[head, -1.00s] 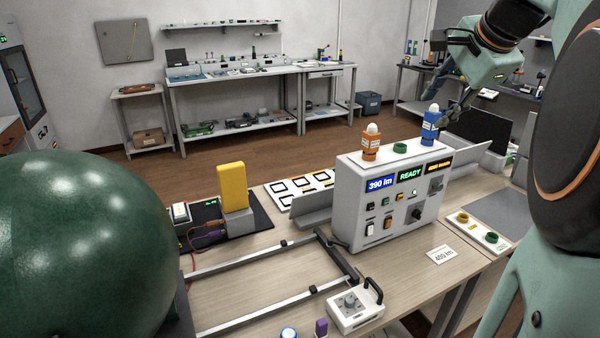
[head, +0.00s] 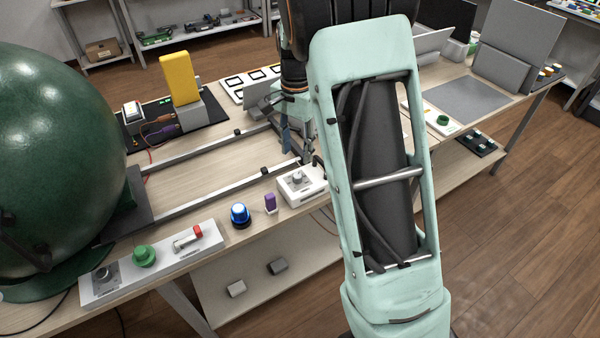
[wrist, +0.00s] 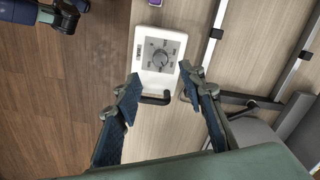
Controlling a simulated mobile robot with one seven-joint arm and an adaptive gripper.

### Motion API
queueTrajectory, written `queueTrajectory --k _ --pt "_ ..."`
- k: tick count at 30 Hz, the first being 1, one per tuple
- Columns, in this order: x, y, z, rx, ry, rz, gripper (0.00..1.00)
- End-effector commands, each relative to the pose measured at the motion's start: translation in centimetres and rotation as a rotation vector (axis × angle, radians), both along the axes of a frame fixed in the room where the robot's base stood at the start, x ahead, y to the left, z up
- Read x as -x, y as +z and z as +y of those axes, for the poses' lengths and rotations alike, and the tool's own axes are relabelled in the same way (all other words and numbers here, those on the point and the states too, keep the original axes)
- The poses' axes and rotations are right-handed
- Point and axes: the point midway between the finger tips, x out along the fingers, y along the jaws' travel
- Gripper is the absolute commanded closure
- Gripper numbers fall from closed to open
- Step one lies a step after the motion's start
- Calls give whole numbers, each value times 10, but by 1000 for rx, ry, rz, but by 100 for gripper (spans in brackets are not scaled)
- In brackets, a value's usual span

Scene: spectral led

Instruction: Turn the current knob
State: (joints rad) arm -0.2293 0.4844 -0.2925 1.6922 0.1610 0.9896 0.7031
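A small white box with a round grey dial knob (head: 297,178) stands near the table's front edge, partly covered by my arm. In the wrist view the knob (wrist: 160,56) sits on a dark dial with markings, too small to read. The box's black handle (wrist: 155,100) lies nearer to my gripper. My gripper (wrist: 160,79) is open, its two blue-padded fingers spread to either side below the dial. Nothing is between the fingers but the box's near edge and handle in the background. In the head view my arm hides most of the gripper; I cannot tell its height above the box.
Metal rails (head: 210,151) run beside the box towards a large green sphere (head: 55,130). A purple piece (head: 270,203), a blue lamp (head: 240,214) and a white panel with a green button (head: 144,255) stand along the front edge. Open floor lies in front.

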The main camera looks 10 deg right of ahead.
Motion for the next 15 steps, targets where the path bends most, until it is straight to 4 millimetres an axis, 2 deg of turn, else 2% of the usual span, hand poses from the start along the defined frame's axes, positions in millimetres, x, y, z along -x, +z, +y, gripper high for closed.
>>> queueTrajectory --k 3,9,15 --pt "1 -25 0 0 -2 6 63" --pt "1 -62 -1 1 -2 4 63" --pt "0 -84 -1 0 -3 0 63"
